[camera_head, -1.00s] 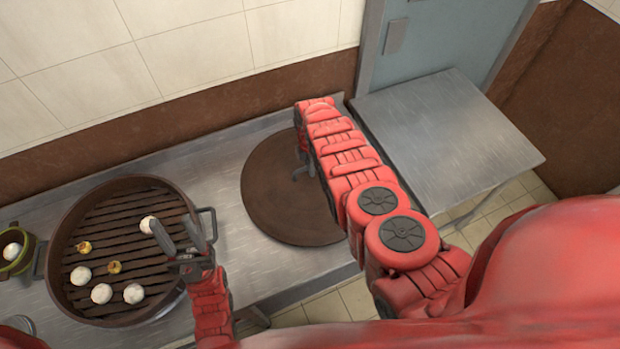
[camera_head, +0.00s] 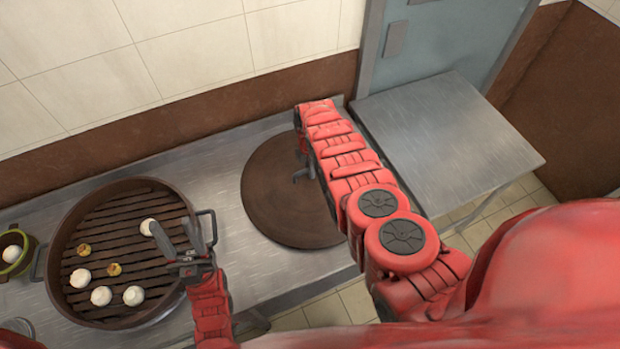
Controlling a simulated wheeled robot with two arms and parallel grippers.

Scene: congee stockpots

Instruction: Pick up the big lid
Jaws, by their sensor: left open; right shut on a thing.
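The big lid (camera_head: 277,205) is a round, flat brown disc lying on the metal counter, right of the steamer pot. My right arm reaches over its right side and hides part of it. My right gripper (camera_head: 301,172) is at the lid's upper middle, shut on what looks like the lid's handle, which is mostly hidden by the gripper and arm. My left gripper (camera_head: 177,238) is open and empty, with its two fingers apart over the right edge of the steamer pot (camera_head: 60,215).
The round pot holds a slatted rack with several white buns (camera_head: 133,295) and small yellow pieces (camera_head: 114,269). A metal side table (camera_head: 450,135) at right is bare. A tiled wall runs behind the counter.

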